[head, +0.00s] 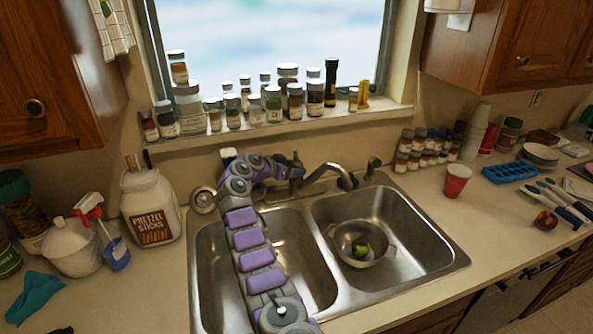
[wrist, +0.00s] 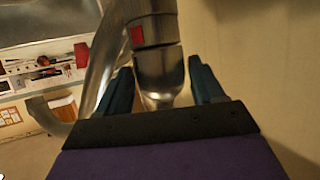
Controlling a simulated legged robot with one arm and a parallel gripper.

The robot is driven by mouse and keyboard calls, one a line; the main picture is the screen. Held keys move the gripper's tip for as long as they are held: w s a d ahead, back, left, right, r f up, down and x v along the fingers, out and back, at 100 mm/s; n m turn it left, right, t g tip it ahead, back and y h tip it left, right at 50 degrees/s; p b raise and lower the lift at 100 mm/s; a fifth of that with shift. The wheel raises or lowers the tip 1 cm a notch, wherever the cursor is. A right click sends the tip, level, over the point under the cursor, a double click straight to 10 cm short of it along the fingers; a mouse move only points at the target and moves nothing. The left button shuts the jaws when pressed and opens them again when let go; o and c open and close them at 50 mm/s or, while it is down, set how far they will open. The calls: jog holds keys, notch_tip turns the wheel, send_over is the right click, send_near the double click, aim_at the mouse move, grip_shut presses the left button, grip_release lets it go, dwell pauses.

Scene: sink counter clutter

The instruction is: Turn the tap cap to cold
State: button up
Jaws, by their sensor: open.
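The metal tap (head: 340,174) stands behind the double sink, its spout curving over the divider. In the wrist view its silvery cap and body (wrist: 157,62) rise in the middle, with a red mark (wrist: 138,35) on the side. My gripper (wrist: 162,88) is open, one blue finger on each side of the tap's metal. I cannot tell whether either finger touches it. In the head view my gripper (head: 294,172) is at the tap's base, left of the spout, and partly hides the cap.
My arm reaches over the left basin. A metal colander (head: 346,252) with a green item sits in the right basin (head: 425,240). Several jars (head: 273,105) line the windowsill behind the tap. A red cup (head: 457,182) stands on the right counter, and a pretzel jar (head: 150,215) on the left.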

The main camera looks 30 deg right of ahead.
jog(key=shift+x, duration=0.75)
jog(key=shift+w+a, duration=0.15)
jog(key=shift+a, duration=0.05)
jog(key=shift+d+f, duration=0.15)
jog(key=shift+d, duration=0.45)
jog(key=shift+c, duration=1)
jog(key=shift+w+a, duration=0.1)
jog(key=shift+a, duration=0.1)
jog(key=c, duration=0.5)
